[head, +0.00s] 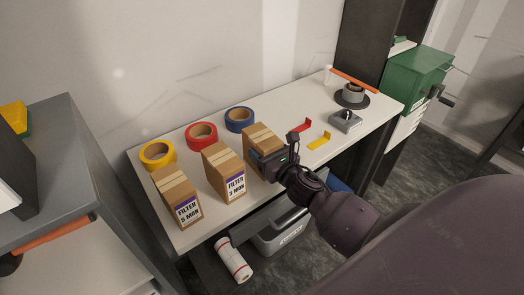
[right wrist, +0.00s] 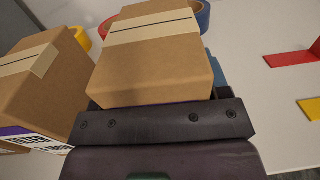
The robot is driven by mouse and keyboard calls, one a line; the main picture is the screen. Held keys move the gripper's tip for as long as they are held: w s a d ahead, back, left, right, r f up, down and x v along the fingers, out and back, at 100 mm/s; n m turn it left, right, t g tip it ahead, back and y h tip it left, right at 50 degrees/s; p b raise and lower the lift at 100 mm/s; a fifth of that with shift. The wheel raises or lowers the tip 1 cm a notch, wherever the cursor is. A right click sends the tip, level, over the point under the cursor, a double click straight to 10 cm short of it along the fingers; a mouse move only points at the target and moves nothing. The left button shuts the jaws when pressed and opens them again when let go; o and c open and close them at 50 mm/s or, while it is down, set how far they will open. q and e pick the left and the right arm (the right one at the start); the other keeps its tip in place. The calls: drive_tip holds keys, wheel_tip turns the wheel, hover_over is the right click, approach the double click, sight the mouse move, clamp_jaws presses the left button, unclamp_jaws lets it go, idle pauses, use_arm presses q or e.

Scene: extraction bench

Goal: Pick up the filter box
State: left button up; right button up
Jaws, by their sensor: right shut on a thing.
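Three brown cardboard filter boxes stand in a row on the white bench. The left one (head: 177,196) reads "FILTER 5 MON" and the middle one (head: 223,171) reads "FILTER 3 MON". The right filter box (head: 262,140) has its label hidden by my right gripper (head: 270,163), which is shut on it from the front. In the right wrist view this held box (right wrist: 152,62) fills the space beyond the jaw, and the middle box (right wrist: 40,85) is close on its left. I cannot tell whether the held box touches the bench. My left gripper is not in view.
Yellow (head: 157,155), red (head: 201,135) and blue (head: 240,119) tape rolls lie behind the boxes. Red (head: 302,126) and yellow (head: 320,141) brackets and a grey device (head: 345,121) are to the right. A grey bin (head: 282,235) stands below the bench.

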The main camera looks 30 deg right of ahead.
drive_tip(key=shift+c, duration=0.6)
drive_tip(key=shift+r, duration=0.15)
